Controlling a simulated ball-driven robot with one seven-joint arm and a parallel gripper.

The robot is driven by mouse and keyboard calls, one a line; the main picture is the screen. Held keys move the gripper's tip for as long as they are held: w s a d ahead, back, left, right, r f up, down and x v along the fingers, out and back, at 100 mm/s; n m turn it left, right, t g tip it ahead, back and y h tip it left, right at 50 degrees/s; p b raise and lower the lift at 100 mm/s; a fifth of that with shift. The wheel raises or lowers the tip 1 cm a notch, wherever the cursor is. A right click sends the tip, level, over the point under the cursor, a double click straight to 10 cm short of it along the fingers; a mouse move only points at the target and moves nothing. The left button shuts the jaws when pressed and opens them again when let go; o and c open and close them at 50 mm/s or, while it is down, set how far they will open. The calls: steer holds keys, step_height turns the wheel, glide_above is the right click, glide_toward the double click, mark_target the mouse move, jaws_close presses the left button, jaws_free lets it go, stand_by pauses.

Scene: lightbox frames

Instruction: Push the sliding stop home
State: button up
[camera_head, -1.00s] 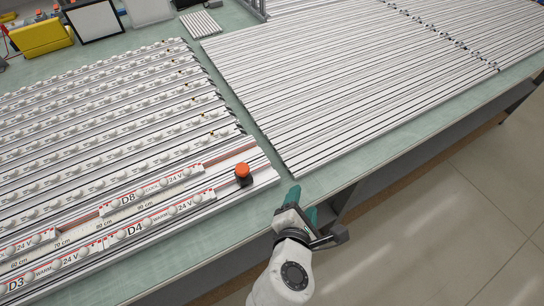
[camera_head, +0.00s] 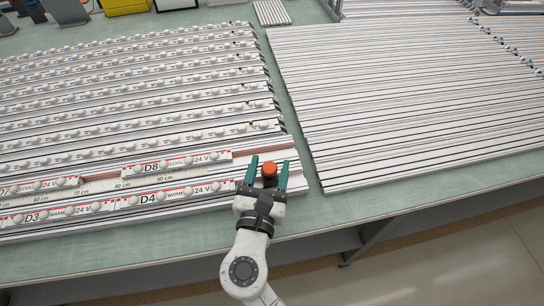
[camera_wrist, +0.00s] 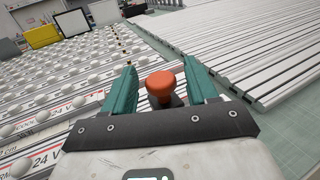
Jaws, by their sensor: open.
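The sliding stop has a round orange-red knob (camera_head: 269,169) on a dark base. It sits near the right end of the measuring rail (camera_head: 110,188), to the right of the strips marked D8 (camera_head: 152,167) and D4 (camera_head: 149,199), with a gap between it and D8. My gripper (camera_head: 267,163) is open, its two green fingers on either side of the knob in the head view.
Rows of strips with white domes (camera_head: 130,92) lie behind and left. A large panel of bare profiles (camera_head: 420,100) covers the right of the green bench (camera_head: 330,215). A narrow strip of bench is clear between them and along the front edge.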

steer(key=shift+w+d, duration=0.15)
steer(key=shift+w, duration=1.2)
jaws_close()
